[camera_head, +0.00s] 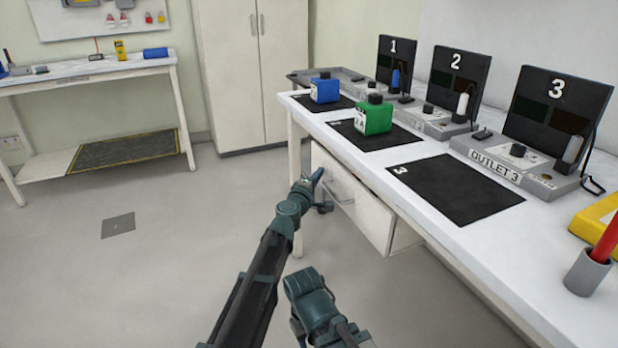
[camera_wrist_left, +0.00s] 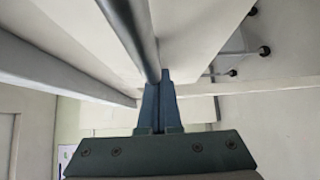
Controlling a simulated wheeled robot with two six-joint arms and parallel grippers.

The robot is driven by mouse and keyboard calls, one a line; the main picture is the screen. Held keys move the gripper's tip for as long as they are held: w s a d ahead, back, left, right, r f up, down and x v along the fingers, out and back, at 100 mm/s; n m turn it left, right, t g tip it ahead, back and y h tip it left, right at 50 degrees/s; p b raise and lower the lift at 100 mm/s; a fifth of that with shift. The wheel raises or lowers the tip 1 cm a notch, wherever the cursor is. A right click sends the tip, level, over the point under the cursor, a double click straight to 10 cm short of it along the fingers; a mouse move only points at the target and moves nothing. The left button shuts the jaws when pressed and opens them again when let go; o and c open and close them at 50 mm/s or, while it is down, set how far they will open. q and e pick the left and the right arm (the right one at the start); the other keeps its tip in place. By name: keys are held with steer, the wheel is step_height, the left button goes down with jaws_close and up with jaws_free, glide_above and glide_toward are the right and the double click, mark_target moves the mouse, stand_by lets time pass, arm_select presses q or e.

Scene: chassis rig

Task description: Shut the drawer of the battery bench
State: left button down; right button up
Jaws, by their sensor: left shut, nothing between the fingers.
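The battery bench (camera_head: 450,222) is a long white table on the right. Its white drawer (camera_head: 362,218) stands out from under the top, partly open, with its side showing. A bar handle (camera_head: 341,188) is on the drawer front; a grey bar, apparently this handle, crosses close in the left wrist view (camera_wrist_left: 132,32). My left gripper (camera_head: 316,177) is at the drawer front by the handle. Its fingers are shut and empty in the left wrist view (camera_wrist_left: 158,100), their tips beside the bar; I cannot tell if they touch. My right gripper does not show.
A blue battery (camera_head: 324,91) and a green battery (camera_head: 373,117) stand on dark mats on the bench. Mat 3 (camera_head: 455,188) is bare. Several numbered outlets line the back. A grey cup (camera_head: 587,272) stands at the right. The floor left of the bench is clear.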

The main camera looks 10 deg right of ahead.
arm_select(q)
steer(key=shift+w+d, duration=0.15)
steer(key=shift+d, duration=0.4)
